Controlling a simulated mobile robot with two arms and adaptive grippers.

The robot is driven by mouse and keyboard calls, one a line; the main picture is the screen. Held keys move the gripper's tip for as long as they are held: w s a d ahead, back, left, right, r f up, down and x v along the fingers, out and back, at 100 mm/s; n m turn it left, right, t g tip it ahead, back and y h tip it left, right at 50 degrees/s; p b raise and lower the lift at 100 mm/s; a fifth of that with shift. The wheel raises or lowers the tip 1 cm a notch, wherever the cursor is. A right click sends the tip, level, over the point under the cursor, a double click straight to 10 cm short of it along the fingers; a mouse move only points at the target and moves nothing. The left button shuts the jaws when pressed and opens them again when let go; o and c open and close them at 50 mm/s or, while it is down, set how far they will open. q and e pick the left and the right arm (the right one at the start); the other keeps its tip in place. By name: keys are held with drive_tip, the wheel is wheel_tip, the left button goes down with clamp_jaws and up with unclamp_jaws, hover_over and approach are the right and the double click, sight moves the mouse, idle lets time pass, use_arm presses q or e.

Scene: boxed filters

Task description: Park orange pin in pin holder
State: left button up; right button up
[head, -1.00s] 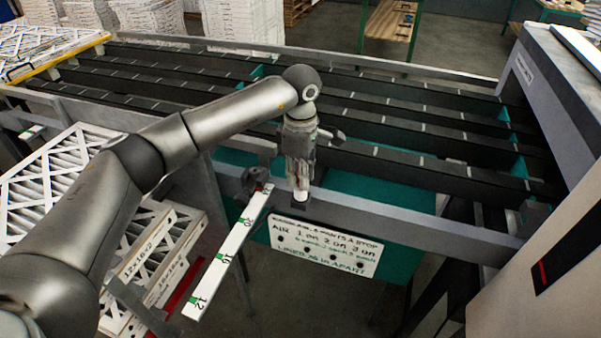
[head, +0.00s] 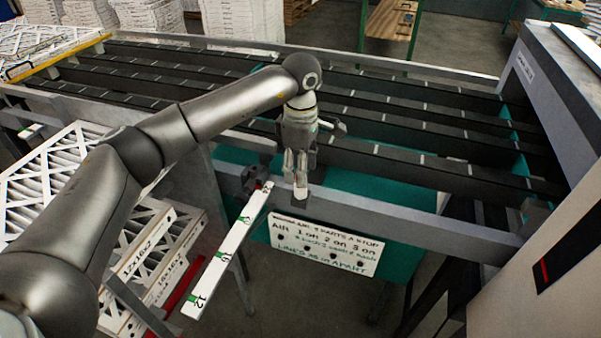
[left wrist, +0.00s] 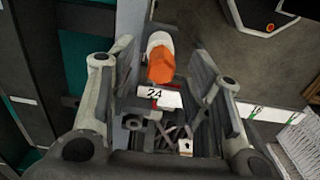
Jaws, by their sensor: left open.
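My left gripper (head: 297,184) is over the near rail in the head view, pointing down with its fingers apart. In the left wrist view the open fingers (left wrist: 168,88) stand on either side of the orange pin (left wrist: 161,67), which has a white rounded end (left wrist: 159,41). I see a gap between each finger and the pin. In the head view a small white part shows at the fingertips, above a small dark block (head: 301,204) on the rail, which looks like the pin holder. How deep the pin sits is hidden. My right gripper is not seen.
A white measuring bar (head: 228,250) with green marks slants down from the rail. A lettered sign board (head: 325,248) hangs below the rail. Boxed filters (head: 60,185) are stacked at left. Dark conveyor rails (head: 420,160) lie behind, and a grey machine (head: 560,120) stands at right.

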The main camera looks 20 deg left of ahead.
use_arm(q)
wheel_tip(320, 180, up, 10)
idle(0.3)
drive_tip(key=shift+f, duration=0.1)
